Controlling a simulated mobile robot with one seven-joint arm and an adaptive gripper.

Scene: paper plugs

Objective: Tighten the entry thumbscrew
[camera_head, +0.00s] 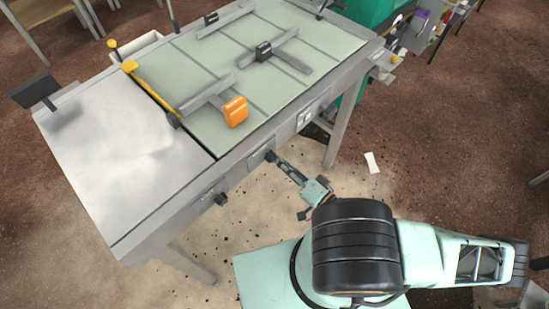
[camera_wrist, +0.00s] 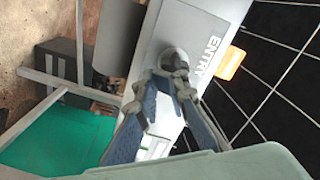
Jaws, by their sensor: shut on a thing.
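The entry thumbscrew (camera_wrist: 177,58) is a rounded grey knob on the grey panel beside the printed word ENTRY in the wrist view. In the head view, its dark knob (camera_head: 270,155) is on the table's front side. My gripper (camera_wrist: 170,80) is shut on the thumbscrew, with one finger on each side and the fingertips covering part of it. In the head view my gripper (camera_head: 276,161) reaches the front side from the lower right. The thumbscrew's thread and seat cannot be seen.
A second dark knob (camera_head: 221,198) sits lower left on the same side. An orange block (camera_head: 235,111) stands near the front edge of the green table top (camera_head: 205,68), among grey bars. A bare metal plate (camera_head: 105,150) lies left. A white paper (camera_head: 371,162) is on the floor.

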